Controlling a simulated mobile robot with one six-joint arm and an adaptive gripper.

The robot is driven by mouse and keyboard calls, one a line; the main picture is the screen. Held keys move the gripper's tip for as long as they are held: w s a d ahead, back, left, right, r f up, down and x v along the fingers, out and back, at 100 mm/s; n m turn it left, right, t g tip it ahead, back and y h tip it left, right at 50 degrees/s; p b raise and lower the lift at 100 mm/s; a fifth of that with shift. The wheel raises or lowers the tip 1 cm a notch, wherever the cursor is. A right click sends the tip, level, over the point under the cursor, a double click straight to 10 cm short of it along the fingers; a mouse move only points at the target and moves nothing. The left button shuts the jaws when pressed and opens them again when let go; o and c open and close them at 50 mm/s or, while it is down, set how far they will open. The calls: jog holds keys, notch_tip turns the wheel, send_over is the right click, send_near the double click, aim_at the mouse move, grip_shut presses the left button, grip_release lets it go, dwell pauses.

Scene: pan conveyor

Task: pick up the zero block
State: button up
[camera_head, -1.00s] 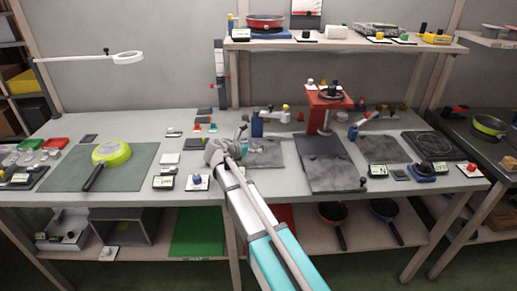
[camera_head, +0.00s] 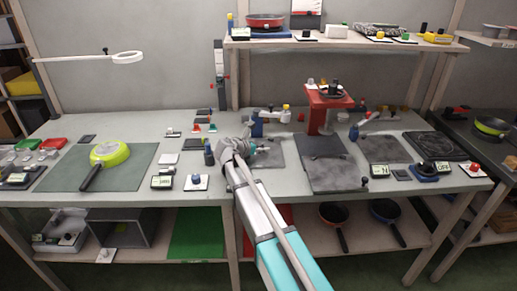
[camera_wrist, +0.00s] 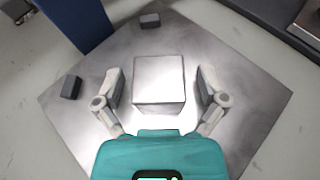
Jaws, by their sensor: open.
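A plain silvery block (camera_wrist: 158,82), which I take to be the zero block, sits on a grey metal plate (camera_wrist: 230,130) in the wrist view. My gripper (camera_wrist: 160,90) is open, with one finger to the left and one to the right of the block. Gaps show between the fingers and the block. How far the fingertips are above the plate is hard to tell. In the head view my gripper (camera_head: 262,150) is over the left part of the plate (camera_head: 274,155); my arm and gripper hide the block there.
Two small dark blocks, one at the left (camera_wrist: 71,87) and one at the far side (camera_wrist: 150,20), sit on the plate. A blue post (camera_wrist: 75,22) stands close at upper left. A red press (camera_head: 325,105) stands to the right, and a green pan (camera_head: 110,153) lies far left.

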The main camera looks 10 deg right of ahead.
jog(key=shift+c, duration=0.2)
grip_shut()
dwell(0.5)
